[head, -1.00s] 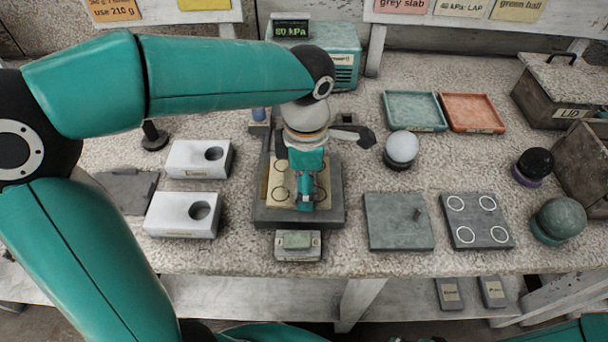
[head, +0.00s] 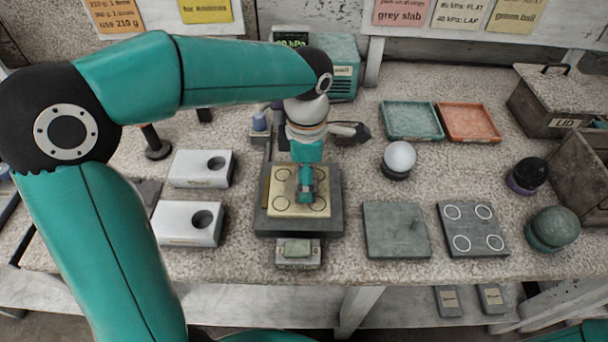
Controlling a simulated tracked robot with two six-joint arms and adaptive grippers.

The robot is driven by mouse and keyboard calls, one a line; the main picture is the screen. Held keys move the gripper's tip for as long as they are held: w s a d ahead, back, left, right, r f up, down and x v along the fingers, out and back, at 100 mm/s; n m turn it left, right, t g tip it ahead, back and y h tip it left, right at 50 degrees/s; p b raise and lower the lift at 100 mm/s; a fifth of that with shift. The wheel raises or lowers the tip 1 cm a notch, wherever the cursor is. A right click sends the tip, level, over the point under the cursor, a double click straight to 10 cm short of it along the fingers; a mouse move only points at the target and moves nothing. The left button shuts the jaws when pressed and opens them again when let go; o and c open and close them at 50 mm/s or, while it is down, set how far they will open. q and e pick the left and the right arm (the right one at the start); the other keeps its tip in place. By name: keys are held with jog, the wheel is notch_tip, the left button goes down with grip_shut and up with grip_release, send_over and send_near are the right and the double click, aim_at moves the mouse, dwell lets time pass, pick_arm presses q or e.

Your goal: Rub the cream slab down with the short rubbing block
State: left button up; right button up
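The cream slab (head: 289,209) lies on a dark grey base (head: 331,222) in the middle of the bench, with dark rings marked near its corners. My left gripper (head: 305,198) points down over the middle of the slab. Its fingers look narrow from above, and the gripper hides whatever is between them and the contact with the slab. A small grey-green block (head: 297,247) sits on a grey holder (head: 298,263) in front of the base; I cannot tell whether it is the short rubbing block. My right gripper is out of view.
Two white blocks with round holes (head: 182,234) stand left. A white sphere (head: 399,156), a grey-green slab (head: 396,230) and a ringed dark plate (head: 468,240) are right. Green and orange trays (head: 468,122) lie behind. Dark and green balls (head: 554,227) stand far right.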

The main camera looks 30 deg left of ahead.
pick_arm(q)
jog(key=shift+w+a, duration=0.1)
jog(key=shift+w, duration=0.1)
jog(key=shift+s+d+f+b, duration=0.15)
jog(key=shift+s+d+b, duration=0.3)
jog(key=shift+s, duration=0.15)
jog(key=shift+s+d+b, duration=0.15)
jog(key=shift+s+d, duration=0.2)
jog(key=shift+s, duration=0.3)
jog(key=shift+s+d+b, duration=0.15)
jog(key=shift+s+d, duration=0.2)
jog(key=shift+s, duration=0.25)
jog(key=shift+r, duration=0.2)
jog(key=shift+w+a+r+p, duration=0.4)
jog(key=shift+w+r+p, duration=0.15)
jog(key=shift+w+p, duration=0.2)
jog(key=shift+w+a+r, duration=0.1)
jog(key=shift+w+a, duration=0.1)
jog(key=shift+w, duration=0.05)
